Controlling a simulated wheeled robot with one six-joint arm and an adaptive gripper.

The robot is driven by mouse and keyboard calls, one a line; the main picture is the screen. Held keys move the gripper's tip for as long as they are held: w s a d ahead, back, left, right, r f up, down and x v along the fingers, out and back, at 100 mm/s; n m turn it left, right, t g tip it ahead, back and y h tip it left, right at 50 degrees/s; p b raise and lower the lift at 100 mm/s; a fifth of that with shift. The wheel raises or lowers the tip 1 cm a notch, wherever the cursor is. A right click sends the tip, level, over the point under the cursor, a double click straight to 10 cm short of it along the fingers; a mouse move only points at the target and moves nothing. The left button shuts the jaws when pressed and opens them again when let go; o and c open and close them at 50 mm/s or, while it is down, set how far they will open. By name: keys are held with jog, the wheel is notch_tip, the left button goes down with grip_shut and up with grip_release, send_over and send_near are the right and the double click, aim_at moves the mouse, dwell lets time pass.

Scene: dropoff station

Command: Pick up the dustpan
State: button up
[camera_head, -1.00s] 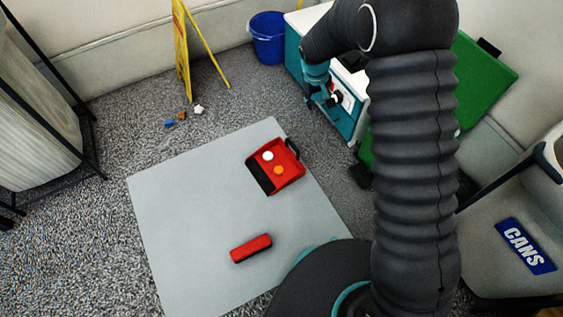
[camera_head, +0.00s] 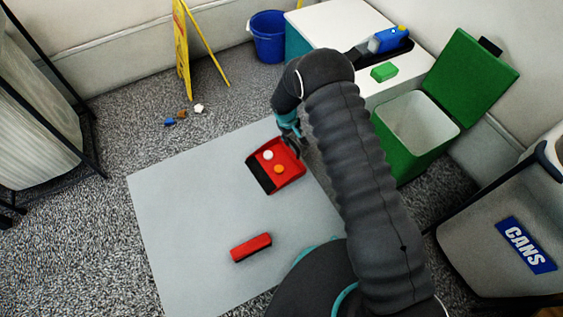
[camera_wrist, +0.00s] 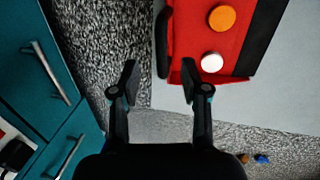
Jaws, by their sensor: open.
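The red dustpan (camera_head: 291,165) lies on the light grey mat, with a white piece (camera_head: 267,155) and an orange piece (camera_head: 279,169) in it. In the wrist view the dustpan (camera_wrist: 207,38) is at the upper right, and its black handle (camera_wrist: 162,45) is at its left side. My gripper (camera_wrist: 160,72) is open and empty. In the wrist view its fingertips lie to either side of the handle's near end; I cannot tell the gap in height. In the head view my gripper (camera_head: 291,140) is at the dustpan's handle side and partly hides the handle.
A red block-like brush (camera_head: 251,247) lies on the mat (camera_head: 190,210). Teal drawers (camera_wrist: 40,60) stand close on the wrist view's left. A green bin (camera_head: 412,150) and a cans bin (camera_head: 500,225) stand right. Small pieces lie near the yellow sign (camera_head: 181,50).

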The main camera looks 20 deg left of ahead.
aim_at(294, 145)
jog(key=f, duration=0.3)
jog(key=d+f, duration=0.1)
jog(key=f, duration=0.1)
jog(key=shift+w, duration=0.1)
jog(key=shift+w+f, duration=0.15)
jog(key=shift+f, duration=0.6)
grip_shut()
